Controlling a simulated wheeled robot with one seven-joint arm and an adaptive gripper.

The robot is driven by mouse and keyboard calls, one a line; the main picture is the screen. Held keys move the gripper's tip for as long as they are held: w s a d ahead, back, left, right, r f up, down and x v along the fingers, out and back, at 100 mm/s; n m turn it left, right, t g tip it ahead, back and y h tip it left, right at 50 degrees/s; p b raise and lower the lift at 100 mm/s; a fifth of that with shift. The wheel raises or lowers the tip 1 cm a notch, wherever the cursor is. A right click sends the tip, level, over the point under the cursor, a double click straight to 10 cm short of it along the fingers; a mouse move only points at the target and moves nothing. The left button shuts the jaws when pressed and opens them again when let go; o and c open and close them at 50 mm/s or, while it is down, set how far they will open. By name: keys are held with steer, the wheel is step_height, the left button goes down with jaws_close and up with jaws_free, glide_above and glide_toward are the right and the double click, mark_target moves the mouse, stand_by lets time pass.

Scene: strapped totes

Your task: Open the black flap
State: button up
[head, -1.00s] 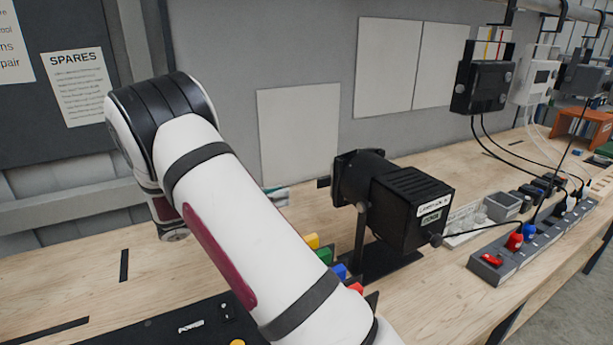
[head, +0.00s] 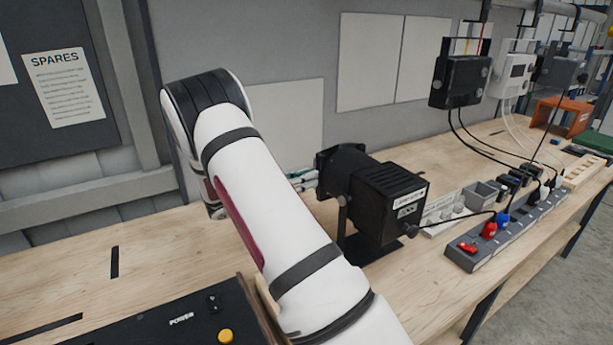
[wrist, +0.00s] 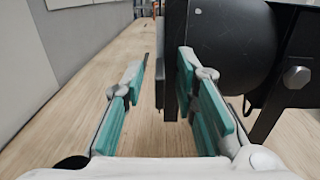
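The black lamp (head: 388,205) stands on the bench in the head view. Its round housing (wrist: 232,50) fills the upper right of the wrist view. The black flap (wrist: 174,50) appears there as a narrow, upright dark plate, seen nearly edge-on, at the lamp's front. My gripper (wrist: 160,72) is open, with its teal fingers apart. The plate lies between the fingers in the picture, closer to the right one, which overlaps it; I cannot tell whether they touch. In the head view my gripper (head: 303,180) shows only partly behind my arm, just left of the lamp's front.
A grey power strip (head: 500,232) with plugs lies right of the lamp. A black box (head: 175,322) with a yellow button is at the front. Black devices (head: 460,80) hang from a rail. The bench (head: 160,235) left of my arm is mostly clear.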

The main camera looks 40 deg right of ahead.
steer(key=shift+d, duration=0.15)
jaws_close()
steer(key=shift+s+r+t+p, duration=0.1)
steer(key=shift+t+p, duration=0.2)
steer(key=shift+p, duration=0.05)
steer(key=shift+s+n+t+p, duration=0.1)
steer(key=shift+n+t+p, duration=0.6)
steer(key=shift+t+p, duration=0.1)
jaws_free()
